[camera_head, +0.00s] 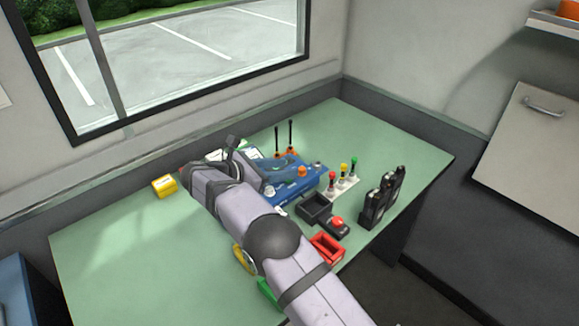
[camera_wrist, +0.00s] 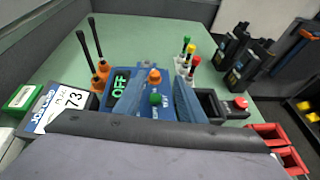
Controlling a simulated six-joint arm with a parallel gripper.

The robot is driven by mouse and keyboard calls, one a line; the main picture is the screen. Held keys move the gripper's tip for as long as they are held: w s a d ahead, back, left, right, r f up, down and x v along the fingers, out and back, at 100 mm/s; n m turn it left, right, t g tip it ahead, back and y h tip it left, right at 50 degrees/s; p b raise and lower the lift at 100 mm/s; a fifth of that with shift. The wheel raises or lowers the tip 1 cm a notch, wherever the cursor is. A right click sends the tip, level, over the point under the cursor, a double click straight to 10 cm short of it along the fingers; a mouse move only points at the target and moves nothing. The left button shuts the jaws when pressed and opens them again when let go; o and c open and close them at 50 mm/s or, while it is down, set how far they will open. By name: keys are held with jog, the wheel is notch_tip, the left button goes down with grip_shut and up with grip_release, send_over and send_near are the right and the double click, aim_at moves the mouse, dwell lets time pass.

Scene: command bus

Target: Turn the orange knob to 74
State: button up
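The orange knob (camera_wrist: 154,76) stands on the blue control box (camera_head: 295,187), and it also shows in the head view (camera_head: 302,171). A display (camera_wrist: 119,88) to its left in the wrist view reads OFF in green. A green knob or button (camera_wrist: 155,98) is nearer to me. My gripper (camera_wrist: 157,88) shows as two blue fingers with a gap between them. The orange knob appears in line with that gap, near the fingertips; I cannot tell whether they touch it. In the head view my arm hides much of the gripper and the box's left part.
Two black levers with orange bases (camera_wrist: 99,75) stand left of the display. Red, yellow and green-topped switches (camera_wrist: 188,58), a dark tray (camera_head: 314,208), a red button (camera_head: 337,221) and black handsets (camera_head: 383,195) lie right. The table's left side is mostly clear.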

jog(key=w+d+r+m+g+h+p, duration=0.3)
jog(key=d+r+p, duration=0.5)
jog(key=d+r, duration=0.75)
jog(key=s+d+m+g+y+p, duration=0.2)
jog(key=d+m+g+y+p, duration=0.15)
jog(key=d, duration=0.55)
jog(key=m+t+y+p, duration=0.1)
jog(key=m+t+y, duration=0.1)
jog(key=m+y, duration=1.15)
send_near(302, 169)
jog(key=a+m+h, duration=0.1)
jog(key=h, duration=0.1)
jog(key=shift+w+a, duration=0.2)
jog(key=shift+a, duration=0.05)
jog(key=shift+p, duration=0.3)
jog(key=shift+p+x, duration=1.25)
jog(key=shift+x, duration=2.35)
